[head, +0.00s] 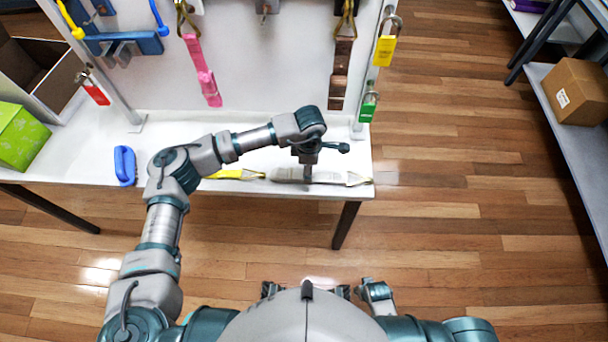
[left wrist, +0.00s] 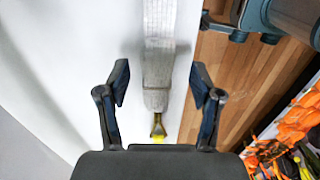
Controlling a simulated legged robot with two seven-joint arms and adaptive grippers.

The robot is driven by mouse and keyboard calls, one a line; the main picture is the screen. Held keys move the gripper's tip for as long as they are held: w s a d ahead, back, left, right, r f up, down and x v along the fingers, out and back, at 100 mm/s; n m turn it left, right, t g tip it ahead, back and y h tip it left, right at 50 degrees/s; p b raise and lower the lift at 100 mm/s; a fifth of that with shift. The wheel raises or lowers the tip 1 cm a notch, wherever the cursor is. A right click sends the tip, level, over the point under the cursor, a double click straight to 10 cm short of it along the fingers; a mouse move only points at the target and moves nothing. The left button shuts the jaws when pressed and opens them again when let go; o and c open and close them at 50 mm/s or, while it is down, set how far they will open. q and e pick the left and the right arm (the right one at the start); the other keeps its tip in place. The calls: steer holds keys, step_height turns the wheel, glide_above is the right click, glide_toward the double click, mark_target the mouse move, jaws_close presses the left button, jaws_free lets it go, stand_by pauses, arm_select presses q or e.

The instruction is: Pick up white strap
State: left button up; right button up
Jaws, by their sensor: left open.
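The white strap (head: 289,174) lies along the front edge of the white table (head: 225,127), with a metal end at its right in the head view. It also shows in the left wrist view (left wrist: 158,55), running between the two fingers of my left gripper (left wrist: 158,85). That gripper is open, with one finger on each side of the strap. In the head view my left gripper (head: 307,172) points down over the strap and hides a part of it. I cannot tell whether the fingers touch the strap.
A yellow strap (head: 235,174) lies left of the white strap. A blue handle-shaped object (head: 125,166) is farther left. Pink (head: 203,75) and brown (head: 342,62) straps and padlocks hang on the white panel behind. The table's front edge is close to the strap.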

mark_target(323, 178)
arm_select(q)
steer(key=shift+f, duration=0.35)
steer(key=f, duration=0.3)
steer(key=shift+w+d+f, duration=0.1)
steer(key=shift+d+f, duration=0.2)
steer(key=shift+f, duration=0.1)
steer(key=shift+d+f, duration=0.3)
steer(key=shift+a, duration=0.5)
jaws_close()
